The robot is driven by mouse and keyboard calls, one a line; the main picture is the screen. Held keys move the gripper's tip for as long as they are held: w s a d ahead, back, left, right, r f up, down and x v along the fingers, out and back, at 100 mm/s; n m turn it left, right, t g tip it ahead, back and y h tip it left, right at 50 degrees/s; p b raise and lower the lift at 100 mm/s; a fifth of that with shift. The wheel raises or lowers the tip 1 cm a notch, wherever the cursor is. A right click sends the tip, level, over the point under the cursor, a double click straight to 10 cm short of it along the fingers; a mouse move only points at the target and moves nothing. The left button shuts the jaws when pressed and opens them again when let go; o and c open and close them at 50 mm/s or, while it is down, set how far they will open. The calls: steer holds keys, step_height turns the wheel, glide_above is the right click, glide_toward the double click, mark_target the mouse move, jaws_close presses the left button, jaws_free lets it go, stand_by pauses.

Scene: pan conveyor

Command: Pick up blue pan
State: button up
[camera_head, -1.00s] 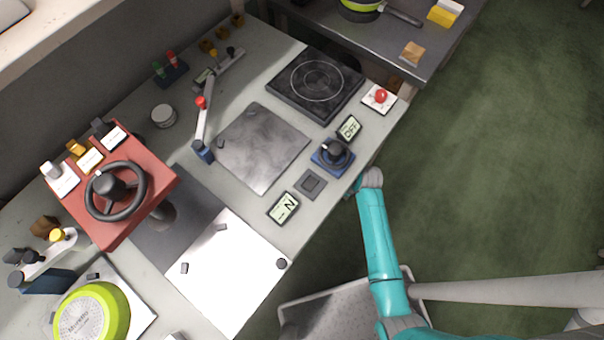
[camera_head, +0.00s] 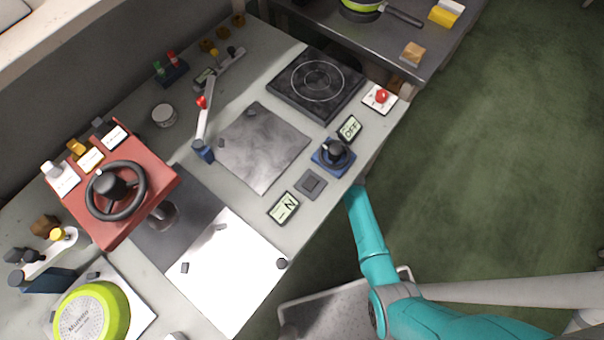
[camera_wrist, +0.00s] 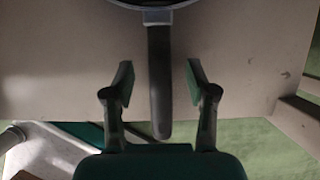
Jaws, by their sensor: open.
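In the wrist view, a pan (camera_wrist: 158,14) is cut off by the top edge, with its long dark handle (camera_wrist: 160,85) pointing down the picture. Its rim looks dark and grey; I cannot tell that it is blue. My gripper (camera_wrist: 160,78) is open, one finger on each side of the handle, with gaps on both sides. Whether the fingers are at the handle's height is unclear. In the head view, my gripper is hidden beyond the counter's front edge, and no blue pan shows.
In the head view, the counter (camera_head: 238,215) holds a hot plate (camera_head: 316,84), a red box with a steering wheel (camera_head: 125,200) and an upturned lime-green pan (camera_head: 92,312). Another green pan (camera_head: 362,6) sits on the far table (camera_head: 385,45). Green floor (camera_head: 500,170) is open at right.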

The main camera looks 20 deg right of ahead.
steer(key=shift+w+a+f, duration=0.1)
steer(key=shift+w+f, duration=0.1)
steer(key=shift+f, duration=0.35)
steer(key=shift+f, duration=0.2)
jaws_close()
